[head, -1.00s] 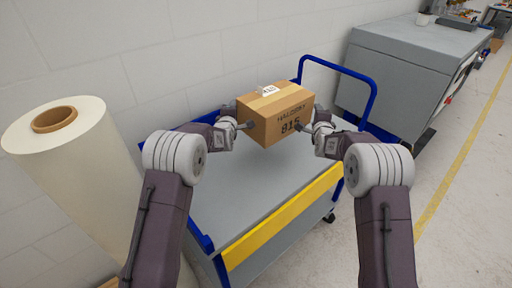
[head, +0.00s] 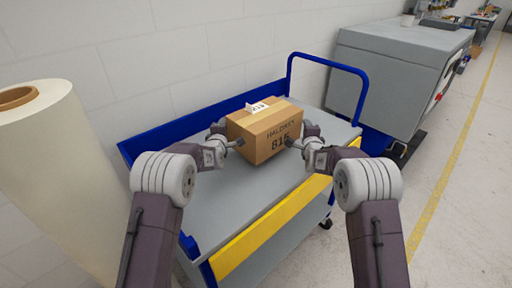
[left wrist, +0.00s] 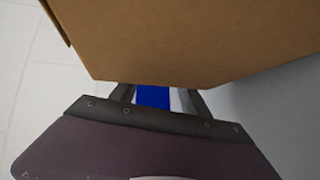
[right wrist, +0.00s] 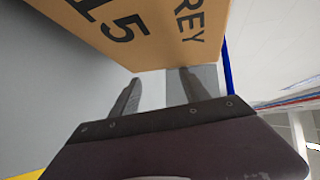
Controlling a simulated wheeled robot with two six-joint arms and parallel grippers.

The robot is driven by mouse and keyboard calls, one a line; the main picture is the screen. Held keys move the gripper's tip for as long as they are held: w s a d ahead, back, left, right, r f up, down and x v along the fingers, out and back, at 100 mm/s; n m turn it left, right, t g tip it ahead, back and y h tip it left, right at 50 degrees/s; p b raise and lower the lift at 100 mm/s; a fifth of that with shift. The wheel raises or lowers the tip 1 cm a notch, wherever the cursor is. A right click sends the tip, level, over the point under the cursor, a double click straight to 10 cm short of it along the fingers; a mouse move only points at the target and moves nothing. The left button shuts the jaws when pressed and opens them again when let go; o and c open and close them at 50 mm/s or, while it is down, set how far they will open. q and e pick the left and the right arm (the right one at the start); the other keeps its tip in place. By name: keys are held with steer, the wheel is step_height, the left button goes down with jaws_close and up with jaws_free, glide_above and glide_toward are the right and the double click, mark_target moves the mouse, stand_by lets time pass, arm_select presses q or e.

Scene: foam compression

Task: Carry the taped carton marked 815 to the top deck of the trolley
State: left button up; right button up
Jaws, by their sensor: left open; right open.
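The taped carton marked 815 (head: 268,133) is upright over the grey top deck (head: 215,215) of the trolley, with tape and a white label on top. I cannot tell for sure whether its underside touches the deck. My left gripper (head: 240,143) is open at the carton's left side, and my right gripper (head: 290,143) is open at its right side near the printed face. The carton (left wrist: 190,40) fills the top of the left wrist view. In the right wrist view, the printed carton (right wrist: 140,30) is above the spread fingers. Contact between fingers and carton is unclear.
The trolley has a blue push handle (head: 330,62) and a yellow front edge strip (head: 265,230). A big roll of wrap (head: 50,165) stands at the left. A grey machine (head: 395,70) stands behind at the right. The deck's front left is bare.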

arm_select(q)
steer(key=f+b, duration=0.2)
steer(key=d+f+b, duration=0.1)
steer(key=f+b, duration=0.1)
steer(key=shift+f, duration=0.25)
arm_select(e)
steer(key=f, duration=0.2)
steer(key=a+f, duration=0.1)
steer(key=f, duration=0.1)
steer(key=shift+f, duration=0.3)
arm_select(q)
steer(key=shift+r, duration=0.3)
arm_select(e)
steer(key=shift+r, duration=0.3)
arm_select(q)
steer(key=shift+o, duration=0.3)
steer(key=shift+a, duration=0.85)
arm_select(e)
steer(key=shift+s+d, duration=0.1)
steer(key=shift+d, duration=0.7)
arm_select(q)
steer(key=o, duration=0.4)
steer(key=shift+s, duration=0.1)
arm_select(e)
steer(key=o, duration=0.5)
steer(key=shift+d, duration=0.1)
arm_select(q)
steer(key=shift+a, duration=0.1)
steer(key=shift+s, duration=0.1)
